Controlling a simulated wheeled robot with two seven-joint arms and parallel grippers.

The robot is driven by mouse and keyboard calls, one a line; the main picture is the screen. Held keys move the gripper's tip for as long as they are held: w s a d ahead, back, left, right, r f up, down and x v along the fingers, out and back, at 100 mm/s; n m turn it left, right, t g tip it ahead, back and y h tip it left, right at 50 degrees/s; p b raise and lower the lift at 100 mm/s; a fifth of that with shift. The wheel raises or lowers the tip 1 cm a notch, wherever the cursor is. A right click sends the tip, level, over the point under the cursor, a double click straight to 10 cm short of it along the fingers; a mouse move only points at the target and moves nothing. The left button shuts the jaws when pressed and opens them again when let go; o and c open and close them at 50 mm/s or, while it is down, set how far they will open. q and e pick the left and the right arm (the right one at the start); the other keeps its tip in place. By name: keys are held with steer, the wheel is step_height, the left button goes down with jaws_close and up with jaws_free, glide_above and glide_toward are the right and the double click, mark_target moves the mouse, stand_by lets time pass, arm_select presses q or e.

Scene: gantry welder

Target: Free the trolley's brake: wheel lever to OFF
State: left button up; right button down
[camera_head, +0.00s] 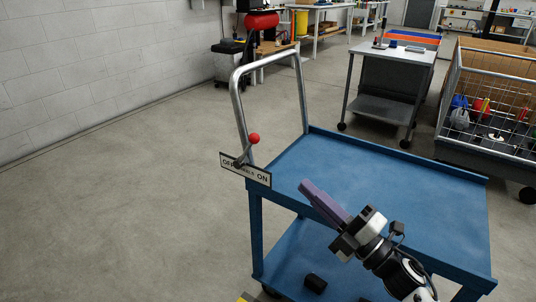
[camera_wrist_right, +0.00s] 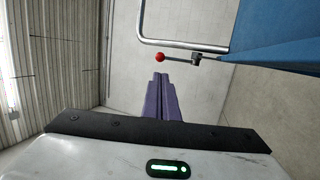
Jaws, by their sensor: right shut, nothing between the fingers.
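The blue trolley (camera_head: 385,180) stands in front of me with a grey tube handle (camera_head: 238,110) at its far left end. A brake lever with a red ball knob (camera_head: 254,138) is mounted by a label plate (camera_head: 246,170) that reads OFF at left and ON at right. The lever tilts up and to the right, toward the ON side. My right gripper (camera_head: 308,188) has purple fingers, shut and empty, over the trolley top, to the right of the knob and apart from it. In the right wrist view the red knob (camera_wrist_right: 160,57) is just beyond the fingertips (camera_wrist_right: 160,76). My left gripper is out of view.
A grey table (camera_head: 392,55) with an orange and blue tray stands behind the trolley. A wire cage cart (camera_head: 490,100) with several coloured items is at the right. The floor left of the trolley is clear up to the white wall (camera_head: 90,60).

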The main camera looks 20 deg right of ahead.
glide_toward(247, 149)
step_height(247, 149, up, 5)
steer(key=w, duration=0.2)
steer(key=shift+w+a+b, duration=0.3)
steer(key=shift+w+b, duration=0.2)
steer(key=shift+w, duration=0.1)
